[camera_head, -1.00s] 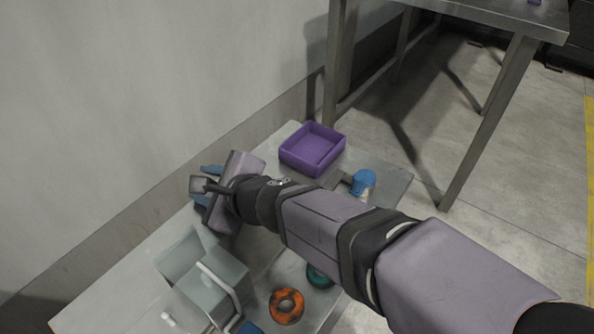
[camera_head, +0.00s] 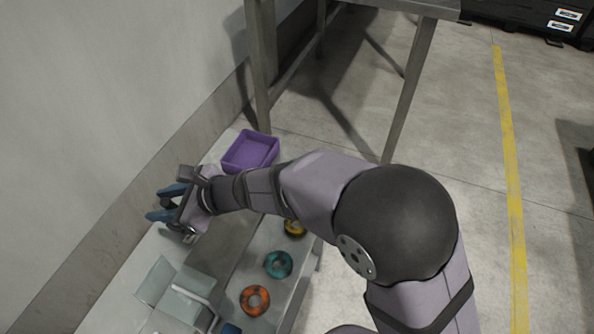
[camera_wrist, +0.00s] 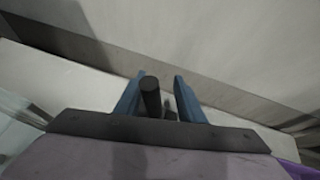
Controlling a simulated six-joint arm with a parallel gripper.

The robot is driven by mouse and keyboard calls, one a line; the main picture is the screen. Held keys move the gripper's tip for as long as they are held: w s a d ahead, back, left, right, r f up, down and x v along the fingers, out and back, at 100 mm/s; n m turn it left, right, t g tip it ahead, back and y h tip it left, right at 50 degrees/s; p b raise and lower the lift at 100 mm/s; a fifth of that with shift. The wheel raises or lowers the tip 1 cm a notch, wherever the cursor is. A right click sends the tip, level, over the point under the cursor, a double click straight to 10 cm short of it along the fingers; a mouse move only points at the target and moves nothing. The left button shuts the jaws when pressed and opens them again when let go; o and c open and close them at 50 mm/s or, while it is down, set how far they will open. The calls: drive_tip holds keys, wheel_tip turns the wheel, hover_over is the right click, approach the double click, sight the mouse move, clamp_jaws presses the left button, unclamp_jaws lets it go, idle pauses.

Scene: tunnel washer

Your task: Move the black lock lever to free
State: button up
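The black lock lever (camera_wrist: 150,96) shows in the wrist view as a dark upright rod with a round end. It stands between the two blue fingers of my gripper (camera_wrist: 158,98), nearer the left finger. A gap shows between the lever and the right finger, so the fingers are apart and not closed on it. I cannot tell whether the left finger touches it. In the head view my gripper (camera_head: 167,203) is at the wall side of the bench, its blue fingers spread. The lever cannot be made out there.
A pale box with a raised lid and a handle (camera_head: 190,295) stands nearer on the bench (camera_head: 222,256). A purple tray (camera_head: 250,150) is at the far end. Orange (camera_head: 255,300), teal (camera_head: 278,264) and yellow (camera_head: 294,230) rings lie along the right edge. The wall is close beyond my gripper.

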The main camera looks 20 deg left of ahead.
drive_tip(key=m+g+p, duration=0.1)
drive_tip(key=p, duration=0.2)
drive_tip(key=shift+w+r, duration=0.3)
drive_tip(key=shift+w, duration=0.1)
drive_tip(key=shift+w+f+m+g+p, duration=0.15)
drive_tip(key=shift+m+g+p, duration=0.5)
drive_tip(key=shift+p, duration=0.35)
drive_tip(key=shift+w+f+m+g+y+p, duration=0.15)
drive_tip(key=shift+w+m+g+y+p, duration=0.2)
drive_tip(key=shift+m+g+y+p, duration=0.25)
drive_tip(key=shift+w+d+m+g, duration=0.15)
drive_tip(key=shift+d+m+g, duration=0.1)
drive_tip(key=shift+d, duration=0.05)
drive_tip(key=v, duration=0.2)
drive_tip(key=p+v, duration=0.1)
drive_tip(key=v, duration=0.2)
drive_tip(key=r+v, duration=0.1)
drive_tip(key=v, duration=0.2)
drive_tip(key=shift+d, duration=0.1)
drive_tip(key=w+d+r+n+t+h+p, duration=0.1)
drive_tip(key=d+r+n+h+p, duration=0.2)
drive_tip(key=d, duration=0.7)
drive_tip(key=w+d+r+n+t+h+p, duration=0.1)
drive_tip(key=d+r+n+h+p, duration=0.2)
drive_tip(key=d+n+p, duration=0.3)
drive_tip(key=shift+w+d+r+p, duration=0.2)
drive_tip(key=shift+d+r+p, duration=0.35)
drive_tip(key=shift+d, duration=2.2)
drive_tip(key=shift+r, duration=0.1)
